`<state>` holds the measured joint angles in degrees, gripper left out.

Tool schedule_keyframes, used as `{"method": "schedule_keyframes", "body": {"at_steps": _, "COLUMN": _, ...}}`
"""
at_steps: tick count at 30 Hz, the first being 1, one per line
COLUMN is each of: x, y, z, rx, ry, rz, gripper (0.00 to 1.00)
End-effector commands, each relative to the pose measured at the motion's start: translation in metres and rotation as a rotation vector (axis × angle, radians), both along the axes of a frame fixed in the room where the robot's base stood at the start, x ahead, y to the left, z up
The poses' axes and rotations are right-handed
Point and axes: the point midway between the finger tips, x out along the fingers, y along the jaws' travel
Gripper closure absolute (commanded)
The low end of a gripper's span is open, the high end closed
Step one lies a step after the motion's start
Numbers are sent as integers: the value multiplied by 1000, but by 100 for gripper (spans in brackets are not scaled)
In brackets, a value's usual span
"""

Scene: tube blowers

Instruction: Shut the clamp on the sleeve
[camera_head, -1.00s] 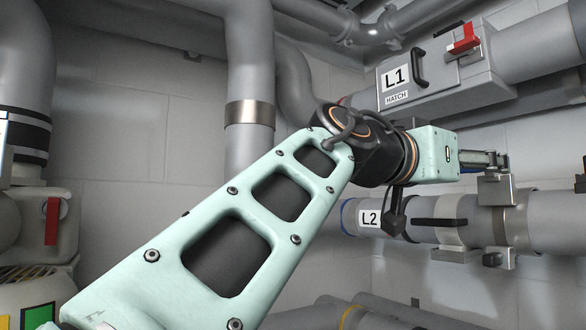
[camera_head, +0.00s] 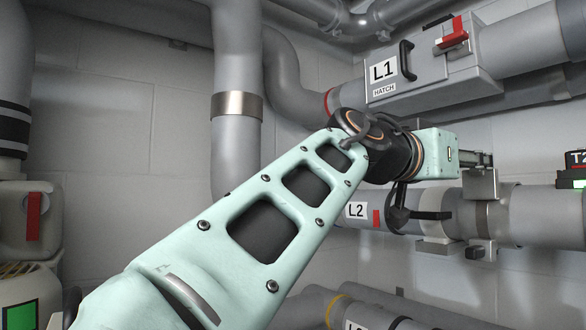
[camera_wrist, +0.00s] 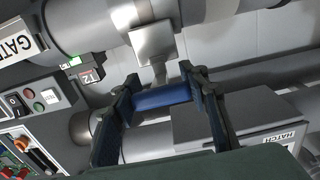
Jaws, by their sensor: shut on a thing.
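In the wrist view, the plate (camera_wrist: 153,42) joins a blue grip bar (camera_wrist: 163,100) by a short metal neck. My gripper (camera_wrist: 165,100) is shut on the blue bar, one finger at each end of it. In the head view, my gripper (camera_head: 480,160) is just above the plate, its fingertips partly hidden.
The L1 hatch box (camera_head: 430,75) with a black handle and red latch sits above my gripper. A black lever (camera_head: 430,215) is on the L2 pipe, left of the sleeve. A T2 panel (camera_head: 575,170) is at the right edge.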

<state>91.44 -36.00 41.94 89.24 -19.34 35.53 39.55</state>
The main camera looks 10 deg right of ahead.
Motion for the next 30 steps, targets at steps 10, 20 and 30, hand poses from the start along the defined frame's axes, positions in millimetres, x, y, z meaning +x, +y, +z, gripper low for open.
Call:
{"method": "schedule_keyframes", "body": {"at_steps": 10, "x": 0, "y": 0, "z": 0, "rx": -2, "ry": -1, "rz": 0, "gripper": 100}}
{"method": "schedule_keyframes", "body": {"at_steps": 20, "x": -1, "y": 1, "z": -10, "rx": -51, "ry": -21, "rz": -1, "gripper": 100}}
{"method": "schedule_keyframes", "body": {"at_steps": 30, "x": -1, "y": 4, "z": -23, "rx": -181, "ry": -74, "rz": -2, "gripper": 100}}
